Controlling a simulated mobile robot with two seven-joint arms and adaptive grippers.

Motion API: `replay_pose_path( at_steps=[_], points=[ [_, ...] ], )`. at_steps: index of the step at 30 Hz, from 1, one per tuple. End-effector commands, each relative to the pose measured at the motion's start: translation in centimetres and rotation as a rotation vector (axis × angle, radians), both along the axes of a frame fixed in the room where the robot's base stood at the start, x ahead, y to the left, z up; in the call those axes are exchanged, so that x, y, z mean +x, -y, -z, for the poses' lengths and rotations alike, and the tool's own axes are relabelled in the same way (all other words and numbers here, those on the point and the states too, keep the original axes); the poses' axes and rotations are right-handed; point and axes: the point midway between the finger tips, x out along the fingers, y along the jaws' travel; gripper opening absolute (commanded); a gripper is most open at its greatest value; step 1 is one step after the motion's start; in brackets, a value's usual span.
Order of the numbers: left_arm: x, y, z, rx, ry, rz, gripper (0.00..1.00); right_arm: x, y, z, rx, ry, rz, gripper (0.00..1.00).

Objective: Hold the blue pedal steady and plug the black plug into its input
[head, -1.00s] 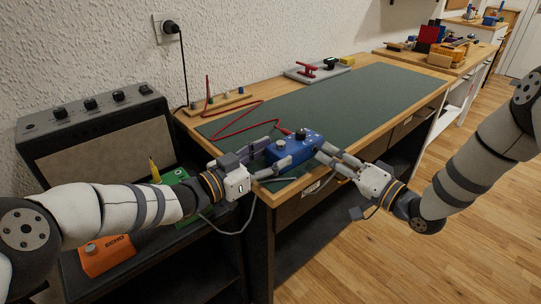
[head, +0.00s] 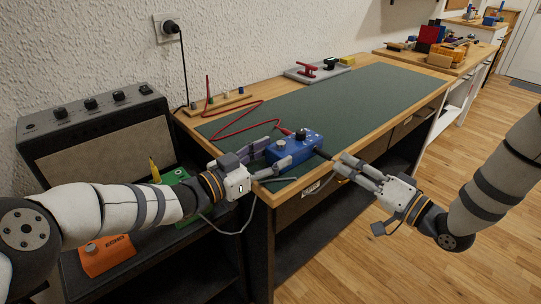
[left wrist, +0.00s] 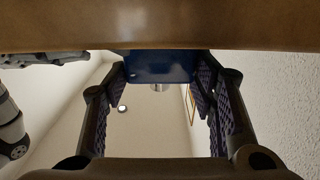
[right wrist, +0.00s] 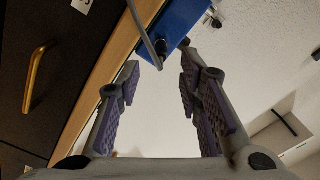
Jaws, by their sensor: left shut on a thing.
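The blue pedal (head: 293,147) sits at the near edge of the green mat. My left gripper (head: 273,156) is shut on it from the left, and the pedal's blue body (left wrist: 160,66) shows between its fingers in the left wrist view. The black plug (head: 323,154) is at the pedal's right side and looks seated in the input there; its full depth is hidden. In the right wrist view the plug (right wrist: 162,47) shows against the blue body with a grey cable by it. My right gripper (head: 344,166) is open and empty, a little right of the plug.
A red cable (head: 230,129) runs over the mat (head: 340,100) to the pedal's back. An amplifier (head: 95,125), a green pedal (head: 178,178) and an orange pedal (head: 106,256) stand at the left. The mat's right part is clear.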

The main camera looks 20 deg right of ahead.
Motion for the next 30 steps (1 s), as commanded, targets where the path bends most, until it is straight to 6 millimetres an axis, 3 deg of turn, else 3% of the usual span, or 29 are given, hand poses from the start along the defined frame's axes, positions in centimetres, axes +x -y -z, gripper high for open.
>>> replay_pose_path(
  at_steps=[4, 7, 15, 19, 29, 30],
  points=[
    [-0.1, 0.0, 0.0, 0.0, -0.001, 0.001, 0.08, -0.1, 0.1, 0.0, 0.0, 0.0, 0.0, 0.33],
    [-0.1, 0.0, 0.0, 0.0, -0.001, 0.001, 0.08, -1.4, 0.6, 0.0, 0.001, -0.001, 0.002, 0.33],
    [-0.1, 0.0, 0.0, 0.0, -0.001, 0.001, 0.08, -8.0, 3.2, 0.0, 0.001, -0.001, 0.002, 0.33],
    [-0.1, 0.1, 0.0, 0.0, -0.001, 0.001, 0.08, -10.2, 4.1, 0.0, 0.0, 0.001, 0.001, 0.33],
    [-0.1, 0.1, 0.0, 0.0, -0.001, 0.001, 0.08, -11.2, 4.4, -0.1, 0.0, 0.001, -0.001, 0.33],
    [-0.1, 0.1, 0.0, 0.0, -0.001, 0.001, 0.56, -11.2, 4.4, -0.1, 0.0, 0.0, 0.0, 0.33]
  ],
)
